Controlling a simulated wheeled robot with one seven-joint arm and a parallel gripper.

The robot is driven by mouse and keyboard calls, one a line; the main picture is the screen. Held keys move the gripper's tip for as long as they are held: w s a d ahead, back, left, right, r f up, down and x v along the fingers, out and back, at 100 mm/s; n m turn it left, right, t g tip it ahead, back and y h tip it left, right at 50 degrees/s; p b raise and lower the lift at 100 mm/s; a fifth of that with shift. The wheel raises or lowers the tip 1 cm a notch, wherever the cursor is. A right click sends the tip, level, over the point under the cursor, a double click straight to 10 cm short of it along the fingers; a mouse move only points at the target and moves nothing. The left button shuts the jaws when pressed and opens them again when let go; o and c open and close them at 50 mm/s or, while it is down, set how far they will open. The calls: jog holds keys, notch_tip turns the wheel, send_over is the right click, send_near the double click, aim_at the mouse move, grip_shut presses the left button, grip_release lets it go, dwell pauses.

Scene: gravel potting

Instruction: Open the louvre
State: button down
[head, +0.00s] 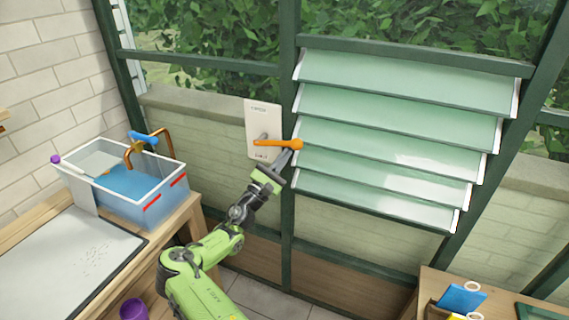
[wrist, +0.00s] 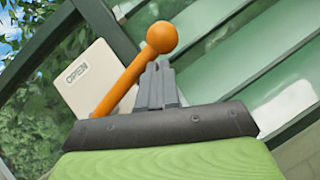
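The louvre (head: 395,126) has several pale green glass slats in a dark green frame; the slats slope with their lower edges outward. Left of it, a white plate (head: 262,118) carries an orange lever (head: 272,143) with a ball end. The lever lies nearly level in the head view, its ball toward the louvre. In the wrist view the plate (wrist: 88,72) reads OPEN. My gripper (head: 291,155) is at the lever's ball end, just below it. In the wrist view its fingers (wrist: 159,74) are together beside the lever (wrist: 128,78), under the ball; contact is unclear.
A purple pot (head: 133,309) is below. Another table (head: 430,285) with a blue item is at lower right. A green post (head: 288,215) stands beside my gripper.

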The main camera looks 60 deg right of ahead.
aim_at(283, 145)
notch_tip(283, 145, up, 2)
jog(key=shift+s+r+p, duration=0.1)
jog(key=shift+r+p, duration=0.1)
jog(key=shift+p, duration=0.35)
jog(key=shift+w+r+p, duration=0.2)
jog(key=shift+r+p, duration=0.3)
jog(key=shift+r, duration=0.4)
jog(key=s+a+f, duration=0.6)
jog(key=a+f, duration=0.2)
jog(key=shift+s+b, duration=0.25)
jog(key=shift+b, duration=0.1)
jog(key=shift+a, duration=0.1)
